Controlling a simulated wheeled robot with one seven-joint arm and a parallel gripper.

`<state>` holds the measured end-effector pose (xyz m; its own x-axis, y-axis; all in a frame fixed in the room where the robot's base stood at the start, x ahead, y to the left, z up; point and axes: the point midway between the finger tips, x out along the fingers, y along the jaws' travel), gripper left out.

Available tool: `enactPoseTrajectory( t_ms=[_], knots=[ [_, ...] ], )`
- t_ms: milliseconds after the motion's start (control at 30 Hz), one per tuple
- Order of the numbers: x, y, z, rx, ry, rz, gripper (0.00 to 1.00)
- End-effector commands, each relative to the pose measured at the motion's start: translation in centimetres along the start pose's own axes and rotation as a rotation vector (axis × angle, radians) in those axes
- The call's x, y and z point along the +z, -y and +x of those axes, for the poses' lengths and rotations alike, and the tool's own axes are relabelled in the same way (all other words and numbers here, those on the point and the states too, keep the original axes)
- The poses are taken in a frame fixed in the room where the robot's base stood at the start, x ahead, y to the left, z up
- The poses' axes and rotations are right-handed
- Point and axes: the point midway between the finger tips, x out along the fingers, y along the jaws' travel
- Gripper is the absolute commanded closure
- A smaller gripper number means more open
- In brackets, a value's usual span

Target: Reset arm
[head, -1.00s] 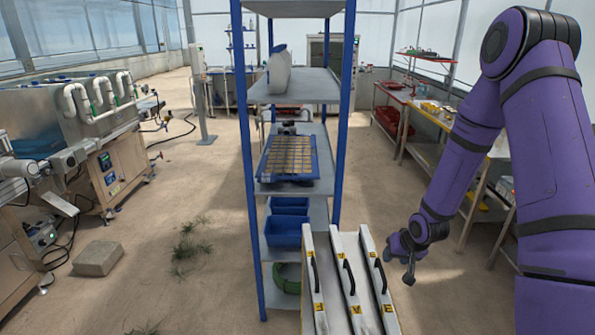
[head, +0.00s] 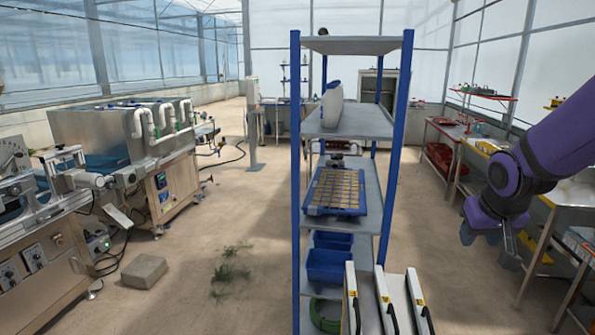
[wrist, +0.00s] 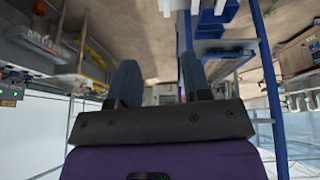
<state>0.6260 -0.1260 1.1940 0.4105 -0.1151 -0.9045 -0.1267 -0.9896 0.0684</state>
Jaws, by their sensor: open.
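My purple arm comes in from the right edge of the head view. My gripper (head: 490,243) hangs in the air at the right, to the right of the shelf rack, apart from everything around it. In the wrist view my gripper (wrist: 160,85) shows two dark fingers spread apart with nothing between them. It is open and empty.
A blue-post shelf rack (head: 297,150) stands in the middle, with a blue seed tray (head: 336,191) on one shelf and blue bins (head: 328,265) below. Handled panels (head: 385,300) stand at its front right. Benches (head: 440,130) line the right; machines (head: 110,145) stand left.

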Motion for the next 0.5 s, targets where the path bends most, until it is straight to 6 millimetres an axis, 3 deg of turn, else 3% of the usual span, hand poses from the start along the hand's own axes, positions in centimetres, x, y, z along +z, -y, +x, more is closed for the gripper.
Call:
enactPoseTrajectory(
  t_ms=[100,500],
  knots=[
    [1.1,0.5,-4.0,0.000,-0.014,-0.011,0.56],
    [7.4,1.8,-14.7,-0.049,-0.029,-0.046,0.56]
  ],
)
